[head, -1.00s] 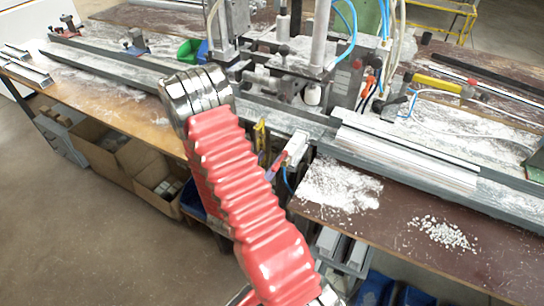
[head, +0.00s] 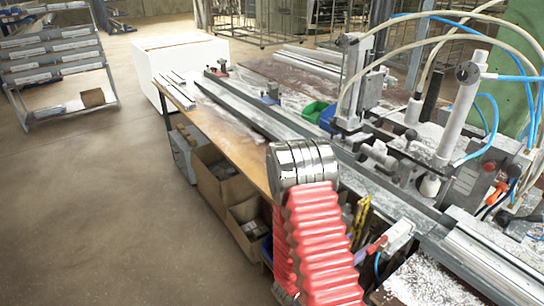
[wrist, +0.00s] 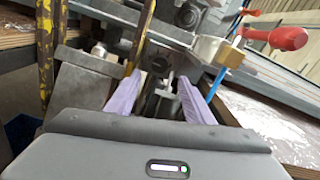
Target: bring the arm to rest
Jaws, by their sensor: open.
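My gripper (wrist: 158,100) shows in the wrist view with its two pale purple fingers spread apart and nothing held between them. Beyond the fingers are grey metal parts of the clamp bench. In the head view my red, ribbed arm rises from the bottom, right of centre, in front of the bench's near edge. The gripper itself does not show in the head view. The clamp bench (head: 455,165) carries a long grey rail (head: 262,118) running from back left to front right, with clamp fixtures at the right.
A red-handled tool (wrist: 288,38) and yellow-marked bars (wrist: 45,45) are close beside the gripper in the wrist view. Cardboard boxes (head: 213,178) stand under the bench. A white block (head: 180,60) and a shelf rack (head: 60,65) are behind. The floor at left is clear.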

